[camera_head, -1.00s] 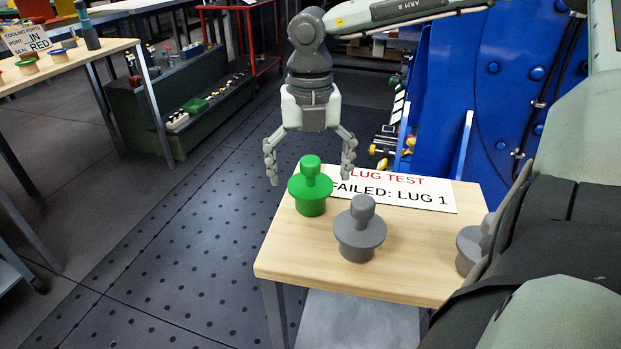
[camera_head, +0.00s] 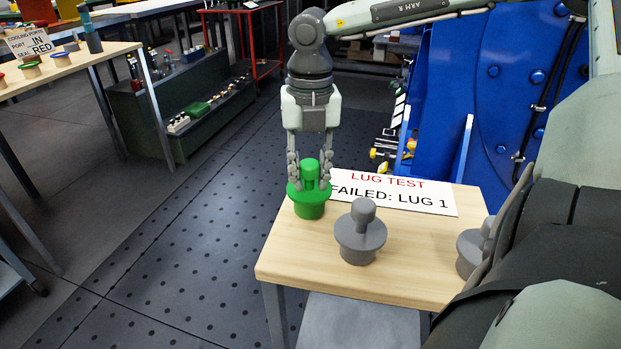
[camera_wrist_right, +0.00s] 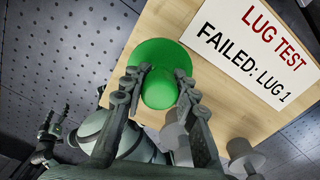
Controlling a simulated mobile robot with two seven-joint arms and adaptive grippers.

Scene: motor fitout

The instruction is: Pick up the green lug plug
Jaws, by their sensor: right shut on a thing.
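The green lug plug (camera_head: 309,202) stands upright on the light wooden table near its far left corner. It also shows in the right wrist view (camera_wrist_right: 152,52), with its round flange and knob. My right gripper (camera_head: 310,182) comes down from above and is shut on the plug's knob, one finger on each side. In the right wrist view the fingertips (camera_wrist_right: 160,78) press against the knob. The plug appears to rest on the table.
A grey plug (camera_head: 359,235) stands just in front and right of the green one. Another grey plug (camera_head: 470,250) is partly hidden at the right. A sign (camera_head: 400,195) reading "LUG TEST FAILED: LUG 1" lies behind on the table (camera_head: 330,275). A blue machine (camera_head: 470,90) stands beyond.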

